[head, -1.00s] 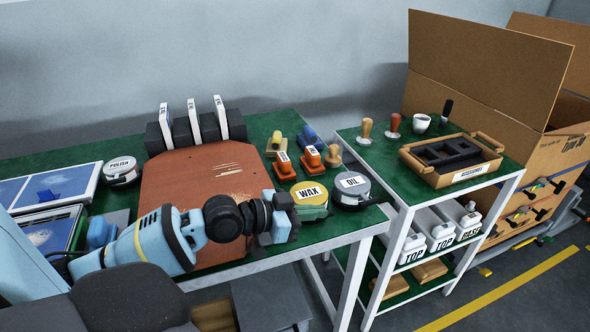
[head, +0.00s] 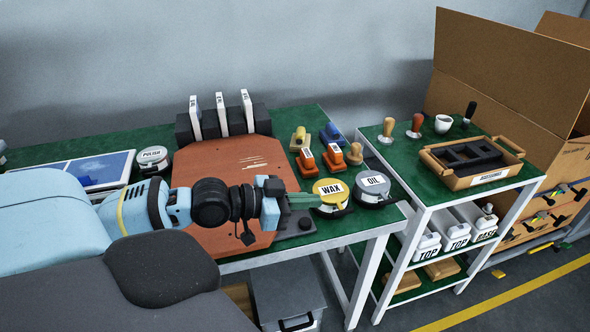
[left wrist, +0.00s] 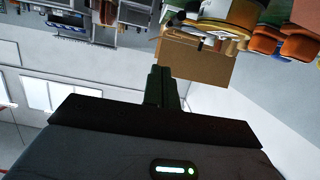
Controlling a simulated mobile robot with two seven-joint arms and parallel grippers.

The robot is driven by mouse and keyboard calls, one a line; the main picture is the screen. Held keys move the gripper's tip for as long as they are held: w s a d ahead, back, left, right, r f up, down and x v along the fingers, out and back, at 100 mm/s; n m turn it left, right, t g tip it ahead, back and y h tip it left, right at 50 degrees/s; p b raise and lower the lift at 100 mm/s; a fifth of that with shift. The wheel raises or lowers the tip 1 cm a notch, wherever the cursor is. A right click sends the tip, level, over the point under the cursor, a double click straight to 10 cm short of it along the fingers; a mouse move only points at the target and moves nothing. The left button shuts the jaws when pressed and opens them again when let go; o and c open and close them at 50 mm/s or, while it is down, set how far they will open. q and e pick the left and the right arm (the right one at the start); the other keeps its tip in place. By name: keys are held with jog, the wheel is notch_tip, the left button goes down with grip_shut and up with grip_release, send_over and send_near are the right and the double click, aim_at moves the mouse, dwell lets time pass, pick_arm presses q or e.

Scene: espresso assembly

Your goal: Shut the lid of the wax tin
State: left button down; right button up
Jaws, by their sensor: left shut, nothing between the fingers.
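The wax tin (head: 331,189) stands near the front right corner of the green bench, its yellow lid labelled WAX facing up. I cannot tell whether the lid sits fully down on the pale body. My left gripper (head: 312,200) is shut and empty, with its green fingers pointing right at the near left side of the tin, close to the rim. Contact is unclear. In the left wrist view the closed fingers (left wrist: 161,82) are at the centre and the tin (left wrist: 229,20) is upside down at the top, beyond them. My right gripper is not in view.
The oil tin (head: 373,185) stands close to the right of the wax tin. Orange-based blocks (head: 333,158) and wooden-handled tools are behind it. A reddish-brown board (head: 225,170) lies to the left. A white-framed cart (head: 455,187) is to the right.

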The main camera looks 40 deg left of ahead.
pick_arm(q)
jog(key=shift+v, duration=1.35)
